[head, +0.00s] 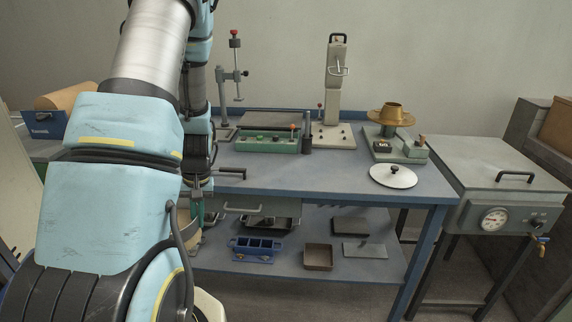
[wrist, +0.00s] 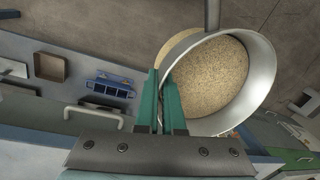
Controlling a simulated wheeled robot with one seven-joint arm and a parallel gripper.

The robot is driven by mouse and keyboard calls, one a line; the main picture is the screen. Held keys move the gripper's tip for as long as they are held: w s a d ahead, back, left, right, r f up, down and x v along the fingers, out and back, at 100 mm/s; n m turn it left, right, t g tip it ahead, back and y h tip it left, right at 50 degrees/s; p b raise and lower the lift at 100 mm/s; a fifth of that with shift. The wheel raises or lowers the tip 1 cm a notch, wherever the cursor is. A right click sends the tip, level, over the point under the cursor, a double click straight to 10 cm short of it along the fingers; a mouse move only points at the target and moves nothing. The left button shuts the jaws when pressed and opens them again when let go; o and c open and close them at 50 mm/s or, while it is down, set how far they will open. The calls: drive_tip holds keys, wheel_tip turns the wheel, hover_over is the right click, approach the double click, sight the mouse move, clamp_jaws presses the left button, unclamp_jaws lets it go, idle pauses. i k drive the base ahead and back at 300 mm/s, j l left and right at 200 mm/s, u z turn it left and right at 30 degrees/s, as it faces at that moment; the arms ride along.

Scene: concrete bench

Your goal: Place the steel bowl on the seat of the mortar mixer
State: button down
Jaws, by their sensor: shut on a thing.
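The steel bowl (wrist: 263,68) fills the upper right of the wrist view, with sand-coloured grain inside it. My gripper (wrist: 160,92) has its green fingers shut on the bowl's near left wall at the rim. In the head view my gripper (head: 197,208) shows beside my arm, in front of the bench, and my arm hides most of the bowl. The mortar mixer seems to be the tall pale machine (head: 337,85) at the back of the bench. Its flat base plate, the seat (head: 333,138), carries several small studs and looks empty.
A green tool tray (head: 268,142) stands left of the mixer. A brass dish device (head: 392,116) and a white disc lid (head: 393,176) are to its right. The lower shelf holds a blue mould (head: 255,248) and a brown tray (head: 318,257). The front bench top is mostly clear.

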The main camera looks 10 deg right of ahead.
sight(332, 137)
drive_tip(key=l+u, duration=0.2)
drive_tip(key=l, duration=0.25)
drive_tip(key=l+u, duration=0.15)
drive_tip(key=l, duration=0.3)
drive_tip(key=k+l+u, duration=0.2)
drive_tip(key=l, duration=0.2)
drive_tip(key=l+u, duration=0.15)
drive_tip(key=l, duration=0.3)
